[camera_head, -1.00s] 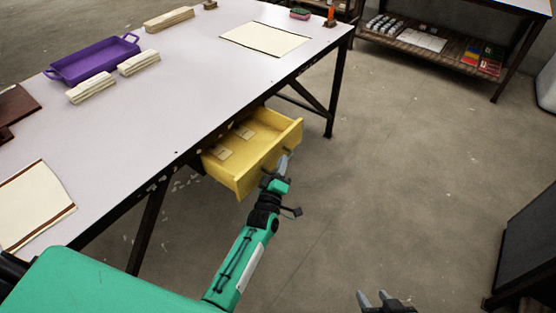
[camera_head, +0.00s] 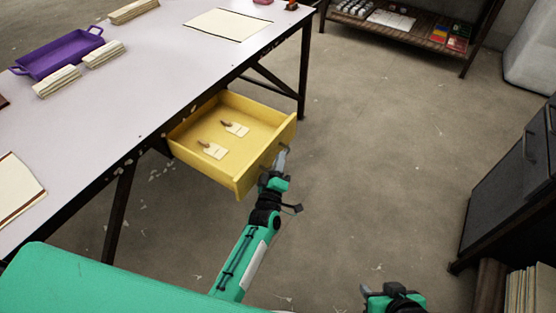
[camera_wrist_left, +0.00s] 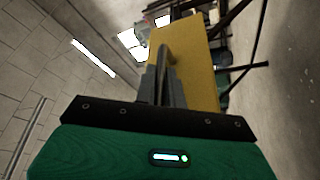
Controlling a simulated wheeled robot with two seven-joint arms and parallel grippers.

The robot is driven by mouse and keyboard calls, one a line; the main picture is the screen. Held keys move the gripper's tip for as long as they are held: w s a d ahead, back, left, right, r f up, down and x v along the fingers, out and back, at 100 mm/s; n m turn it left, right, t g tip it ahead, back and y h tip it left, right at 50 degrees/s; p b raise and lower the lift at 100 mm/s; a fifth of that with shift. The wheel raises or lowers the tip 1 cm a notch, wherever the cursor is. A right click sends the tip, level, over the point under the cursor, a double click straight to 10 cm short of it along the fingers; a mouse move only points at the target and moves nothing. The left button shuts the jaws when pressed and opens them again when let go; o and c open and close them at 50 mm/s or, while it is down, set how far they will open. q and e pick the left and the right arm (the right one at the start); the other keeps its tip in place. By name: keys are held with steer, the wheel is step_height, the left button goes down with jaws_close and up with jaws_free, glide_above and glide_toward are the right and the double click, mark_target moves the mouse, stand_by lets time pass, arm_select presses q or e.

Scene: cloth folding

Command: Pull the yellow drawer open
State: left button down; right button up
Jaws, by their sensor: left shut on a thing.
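The yellow drawer (camera_head: 240,183) stands well out from under the table's edge, its inside open to view. Two small cream tags with brown ends (camera_head: 213,150) lie in it. My left gripper (camera_head: 281,160) is at the drawer's front, shut on its handle.
A dark cabinet (camera_head: 500,180) stands at the right, with a shelf (camera_head: 400,30) behind. The floor between is clear.

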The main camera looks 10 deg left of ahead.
arm_select(q)
steer(key=shift+f, duration=0.1)
steer(key=c, duration=1.5)
jaws_free()
steer(key=p+v, duration=0.1)
steer(key=v, duration=1.3)
arm_select(e)
steer(key=shift+s+d+r+g+h, duration=0.15)
steer(key=shift+s+d+r+g, duration=0.05)
steer(key=shift+s+d+g, duration=0.2)
steer(key=shift+s+d+r+g+h, duration=0.2)
steer(key=shift+s+d, duration=0.1)
steer(key=shift+d, duration=0.2)
arm_select(q)
steer(key=shift+w, duration=0.1)
arm_select(e)
steer(key=shift+w+f, duration=0.1)
steer(key=shift+f, duration=0.05)
arm_select(q)
steer(key=shift+m, duration=0.3)
